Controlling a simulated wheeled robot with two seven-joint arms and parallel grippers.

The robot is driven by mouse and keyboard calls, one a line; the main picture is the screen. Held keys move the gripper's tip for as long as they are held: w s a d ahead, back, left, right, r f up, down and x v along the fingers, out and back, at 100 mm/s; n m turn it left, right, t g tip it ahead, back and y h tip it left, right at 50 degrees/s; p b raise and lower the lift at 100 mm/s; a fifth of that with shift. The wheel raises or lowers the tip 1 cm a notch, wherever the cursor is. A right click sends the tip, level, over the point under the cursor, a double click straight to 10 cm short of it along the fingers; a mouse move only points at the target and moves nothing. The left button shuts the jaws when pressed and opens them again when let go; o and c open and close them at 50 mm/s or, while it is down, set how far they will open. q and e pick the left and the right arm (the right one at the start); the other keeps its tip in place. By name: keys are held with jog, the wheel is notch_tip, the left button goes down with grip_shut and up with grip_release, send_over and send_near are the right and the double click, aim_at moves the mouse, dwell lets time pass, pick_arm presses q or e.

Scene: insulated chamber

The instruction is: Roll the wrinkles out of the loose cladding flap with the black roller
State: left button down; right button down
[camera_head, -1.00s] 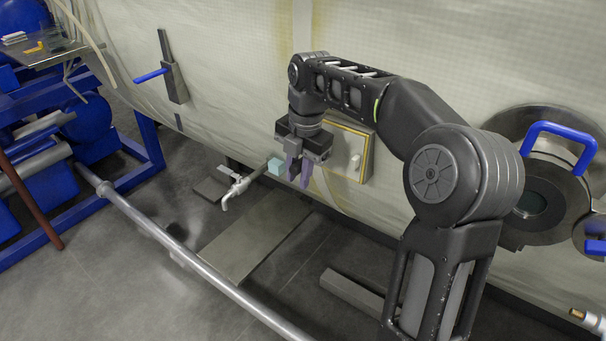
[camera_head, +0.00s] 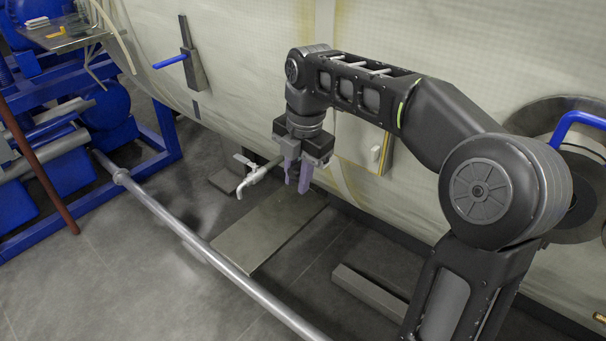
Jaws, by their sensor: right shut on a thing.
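My right gripper (camera_head: 297,185) hangs fingers-down in front of the pale cladding (camera_head: 430,45) of the chamber wall. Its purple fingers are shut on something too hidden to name. I cannot make out the black roller anywhere. The cladding has a fine grid and yellowish vertical seams (camera_head: 324,35); I cannot tell which part is the loose flap. A yellow-edged panel (camera_head: 350,148) with a white latch sits on the wall right of the gripper, partly behind my right arm. My left gripper is not in view.
A tap (camera_head: 252,176) on a pipe stands just left of the gripper. A blue-handled lever (camera_head: 180,60) is on the wall. A long grey pipe (camera_head: 200,245) crosses low in front. A round steel port (camera_head: 580,150) is at right. A flat plate (camera_head: 265,230) and a bar (camera_head: 370,290) lie on the floor.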

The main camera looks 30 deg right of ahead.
jog(key=shift+s+a+b, duration=0.15)
jog(key=shift+s+a, duration=0.1)
jog(key=shift+a, duration=0.45)
jog(key=shift+s+a+b, duration=0.15)
jog(key=shift+s+a, duration=0.05)
jog(key=shift+a, duration=0.5)
